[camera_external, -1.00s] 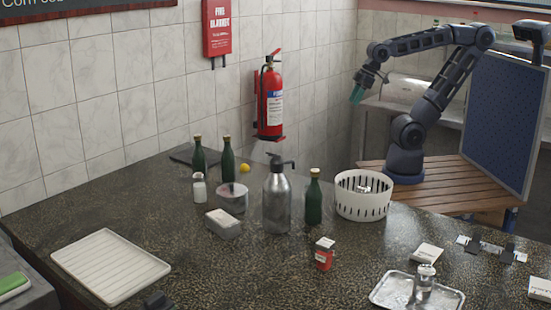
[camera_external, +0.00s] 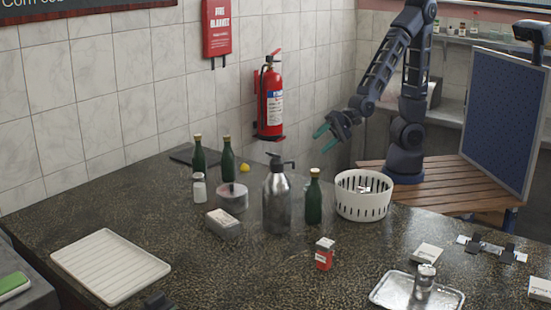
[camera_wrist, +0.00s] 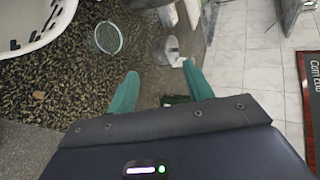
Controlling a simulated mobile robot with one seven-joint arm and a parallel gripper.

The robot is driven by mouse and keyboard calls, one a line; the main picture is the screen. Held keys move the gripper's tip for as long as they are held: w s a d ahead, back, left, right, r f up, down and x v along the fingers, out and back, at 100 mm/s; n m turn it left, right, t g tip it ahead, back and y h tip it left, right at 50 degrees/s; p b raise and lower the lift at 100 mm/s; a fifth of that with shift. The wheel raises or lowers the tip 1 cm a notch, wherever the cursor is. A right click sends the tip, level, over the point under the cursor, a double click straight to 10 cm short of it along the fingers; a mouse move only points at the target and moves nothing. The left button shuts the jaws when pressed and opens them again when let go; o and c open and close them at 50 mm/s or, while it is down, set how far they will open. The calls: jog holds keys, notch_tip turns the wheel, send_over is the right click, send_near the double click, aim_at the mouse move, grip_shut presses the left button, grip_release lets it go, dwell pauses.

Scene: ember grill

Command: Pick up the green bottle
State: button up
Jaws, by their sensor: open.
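Three green bottles with tan caps stand upright on the dark counter. One (camera_external: 314,200) is right of the metal pump bottle; two stand together at the back left, a left one (camera_external: 199,158) and a right one (camera_external: 228,162). My gripper (camera_external: 316,140) is open and empty in the air, above and behind the bottle beside the pump. It touches nothing. In the wrist view its teal fingers (camera_wrist: 161,86) are spread. A dark green shape (camera_wrist: 176,100) shows between them, partly hidden by the gripper body; I cannot tell which bottle it is.
A metal pump bottle (camera_external: 276,200) and white basket (camera_external: 362,198) flank the nearest green bottle. A round tin (camera_external: 232,198), white shaker (camera_external: 199,188), grey box (camera_external: 223,223) and yellow ball (camera_external: 244,168) lie left. A red-and-white box (camera_external: 325,253) is in front. A fire extinguisher (camera_external: 270,100) hangs behind.

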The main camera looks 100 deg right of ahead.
jog(key=a+f+m+t+y, duration=0.2)
jog(key=a+f+m, duration=0.1)
jog(key=a+m, duration=0.4)
jog(key=m+t, duration=0.3)
jog(key=m, duration=0.7)
send_near(316, 171)
jog(key=shift+y, duration=0.4)
jog(key=x, duration=0.9)
jog(key=shift+w+d+f, duration=0.15)
jog(key=shift+w+f, duration=0.1)
jog(key=shift+w, duration=0.25)
grip_shut()
